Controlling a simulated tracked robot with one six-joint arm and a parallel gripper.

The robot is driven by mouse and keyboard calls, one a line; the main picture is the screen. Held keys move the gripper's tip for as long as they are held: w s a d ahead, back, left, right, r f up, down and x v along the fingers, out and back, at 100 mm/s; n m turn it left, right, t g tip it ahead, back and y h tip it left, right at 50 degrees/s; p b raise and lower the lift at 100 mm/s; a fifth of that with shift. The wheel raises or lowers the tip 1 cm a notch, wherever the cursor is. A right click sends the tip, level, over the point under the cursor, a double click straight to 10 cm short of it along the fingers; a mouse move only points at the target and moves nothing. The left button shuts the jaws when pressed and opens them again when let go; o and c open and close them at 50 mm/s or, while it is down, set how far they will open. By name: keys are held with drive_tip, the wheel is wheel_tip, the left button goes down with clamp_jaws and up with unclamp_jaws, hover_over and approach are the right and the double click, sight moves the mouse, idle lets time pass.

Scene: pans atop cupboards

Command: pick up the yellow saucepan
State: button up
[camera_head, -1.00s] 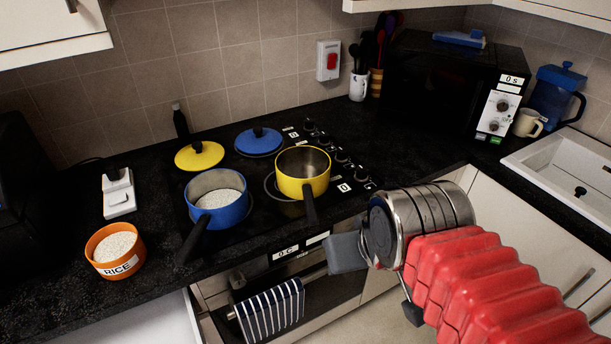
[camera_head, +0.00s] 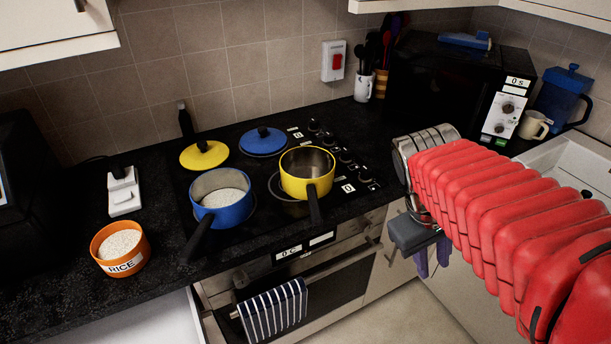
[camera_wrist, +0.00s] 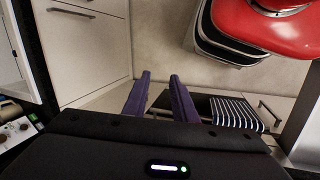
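The yellow saucepan (camera_head: 306,173) stands upright on the hob, its dark handle pointing toward the front edge. It looks empty. My gripper (camera_head: 432,260) is to the right of the saucepan and lower, in front of the cupboards, with its purple fingers pointing down. In the wrist view the two purple fingers of my gripper (camera_wrist: 158,95) are apart with nothing between them. The saucepan is not in the wrist view.
A blue saucepan (camera_head: 222,199) with white contents stands left of the yellow one. Yellow (camera_head: 204,156) and blue (camera_head: 262,142) lids lie behind. An orange rice bowl (camera_head: 120,248) is at left. A striped towel (camera_head: 273,311) hangs on the oven (camera_head: 340,285). A microwave (camera_head: 440,95) stands back right.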

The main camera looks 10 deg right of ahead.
drive_tip(key=s+d+n+g, duration=0.1)
drive_tip(key=s+d+g, duration=0.2)
drive_tip(key=d, duration=0.5)
drive_tip(key=s+d+n+g+h, duration=0.1)
drive_tip(key=s+d+g, duration=0.3)
drive_tip(key=d, duration=0.5)
drive_tip(key=s+d+n+g+h, duration=0.1)
drive_tip(key=s+d+g, duration=0.2)
drive_tip(key=d+g, duration=0.2)
drive_tip(key=d, duration=0.3)
drive_tip(key=shift+s+d, duration=0.25)
drive_tip(key=shift+s, duration=0.1)
drive_tip(key=shift+w, duration=0.15)
